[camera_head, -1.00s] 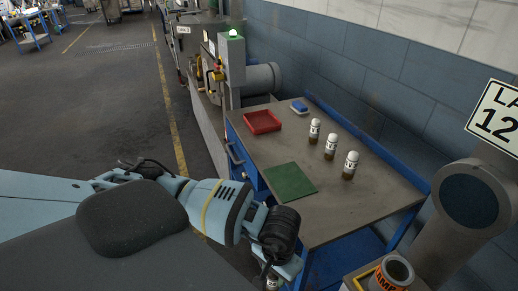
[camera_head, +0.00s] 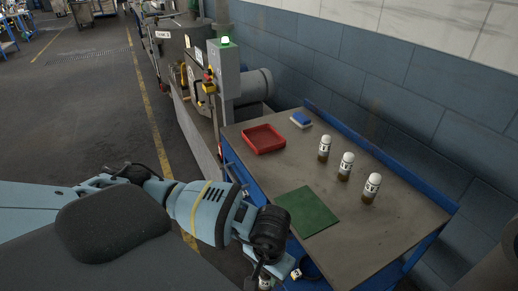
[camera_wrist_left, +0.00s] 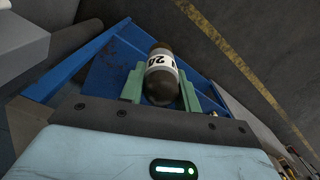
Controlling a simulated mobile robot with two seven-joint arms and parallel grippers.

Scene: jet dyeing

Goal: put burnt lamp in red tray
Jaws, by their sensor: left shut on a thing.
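My left gripper (camera_head: 265,276) is at the lower middle of the head view, low in front of the table's near edge. In the left wrist view its greenish fingers (camera_wrist_left: 161,88) are shut around the burnt lamp, a dark rounded body with a white printed band (camera_wrist_left: 162,66). In the head view the lamp is mostly hidden by the hand. The red tray (camera_head: 264,139) lies on the far left part of the table top, beyond the gripper, and looks empty. My right gripper is not in view.
The grey-topped blue table (camera_head: 375,233) carries a green mat (camera_head: 306,211), three upright white-topped lamps (camera_head: 346,166) and a small blue-and-white block (camera_head: 300,119). A machine with a green light (camera_head: 225,41) stands beyond the tray. Open floor lies left.

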